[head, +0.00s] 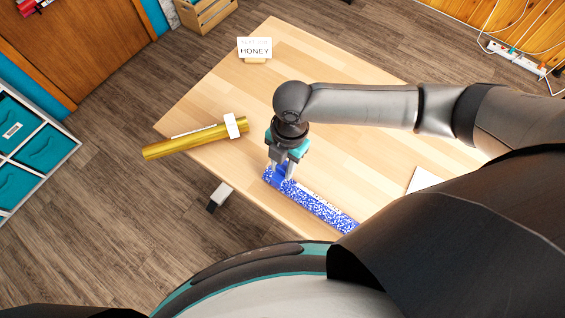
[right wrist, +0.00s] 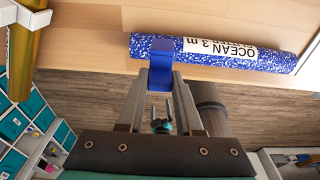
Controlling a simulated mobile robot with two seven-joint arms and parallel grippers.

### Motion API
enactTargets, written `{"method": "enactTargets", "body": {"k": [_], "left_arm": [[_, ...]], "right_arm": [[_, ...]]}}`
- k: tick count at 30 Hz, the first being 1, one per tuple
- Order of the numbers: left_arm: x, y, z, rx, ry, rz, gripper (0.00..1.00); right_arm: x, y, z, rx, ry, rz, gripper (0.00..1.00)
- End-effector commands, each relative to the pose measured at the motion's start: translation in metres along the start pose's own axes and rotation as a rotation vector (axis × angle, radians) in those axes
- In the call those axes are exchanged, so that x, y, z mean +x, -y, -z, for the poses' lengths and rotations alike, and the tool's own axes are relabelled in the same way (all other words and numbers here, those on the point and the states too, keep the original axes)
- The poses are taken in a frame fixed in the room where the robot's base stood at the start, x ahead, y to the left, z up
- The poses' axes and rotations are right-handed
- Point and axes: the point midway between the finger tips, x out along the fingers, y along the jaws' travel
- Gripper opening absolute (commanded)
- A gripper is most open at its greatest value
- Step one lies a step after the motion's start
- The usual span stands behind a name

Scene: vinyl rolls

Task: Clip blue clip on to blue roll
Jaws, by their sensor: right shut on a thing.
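The blue roll (head: 318,206) is blue-and-white speckled with a white printed label. It lies along the near edge of the table, and it also shows in the right wrist view (right wrist: 205,54). My right gripper (head: 279,167) is over the roll's left end, shut on the plain blue clip (right wrist: 161,64). In the right wrist view the clip sits between the fingertips and overlaps the roll near its left end. I cannot tell whether the clip is around the roll or only against it. My left gripper is not in view.
A yellow roll (head: 180,144) with a white clip (head: 231,126) lies across the table's left edge. A HONEY sign (head: 255,48) stands at the far corner. A white sheet (head: 421,181) lies at the right. The wooden table (head: 220,95) is mostly clear.

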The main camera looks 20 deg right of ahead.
Motion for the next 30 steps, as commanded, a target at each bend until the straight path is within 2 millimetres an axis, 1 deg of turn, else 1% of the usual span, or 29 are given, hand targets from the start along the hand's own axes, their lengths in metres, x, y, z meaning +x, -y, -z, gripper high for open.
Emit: {"method": "enactTargets", "body": {"k": [3, 17, 30], "left_arm": [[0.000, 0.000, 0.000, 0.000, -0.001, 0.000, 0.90], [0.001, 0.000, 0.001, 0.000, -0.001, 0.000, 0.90], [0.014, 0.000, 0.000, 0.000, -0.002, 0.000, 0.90]], "right_arm": [[0.004, 0.000, -0.001, 0.000, 0.000, 0.001, 0.00], [0.005, 0.000, -0.001, 0.000, 0.000, 0.000, 0.00], [0.025, 0.000, -0.004, 0.000, 0.000, 0.000, 0.00]]}}
